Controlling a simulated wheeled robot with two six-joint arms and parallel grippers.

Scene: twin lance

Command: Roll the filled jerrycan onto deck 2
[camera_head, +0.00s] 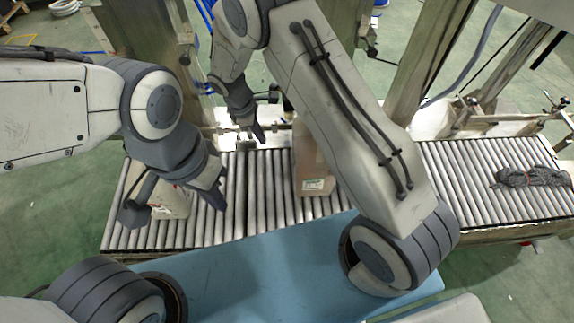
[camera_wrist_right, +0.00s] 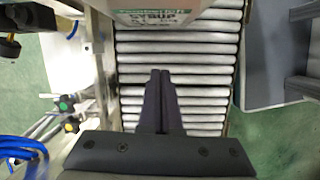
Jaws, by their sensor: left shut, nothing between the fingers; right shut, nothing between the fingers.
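A beige jerrycan-like container (camera_head: 312,165) with a green-and-white label stands on the roller conveyor (camera_head: 245,200), partly hidden behind my right arm. In the right wrist view a container with a "SYRUP" label (camera_wrist_right: 165,14) is at the top edge, cut off. A second pale container (camera_head: 172,200) stands on the rollers at the left, partly behind my left gripper. I cannot tell which is filled, nor which part is deck 2. My left gripper (camera_head: 217,197) is shut and empty beside the pale container. My right gripper (camera_head: 258,136) is shut and empty over the rollers' far edge; its fingers (camera_wrist_right: 160,75) point toward the labelled container.
A dark crumpled bundle (camera_head: 532,177) lies on the rollers at the far right. A blue surface (camera_head: 260,265) runs along the near side. Metal posts (camera_head: 425,60) and a frame stand behind the conveyor. Bare rollers lie between the two containers.

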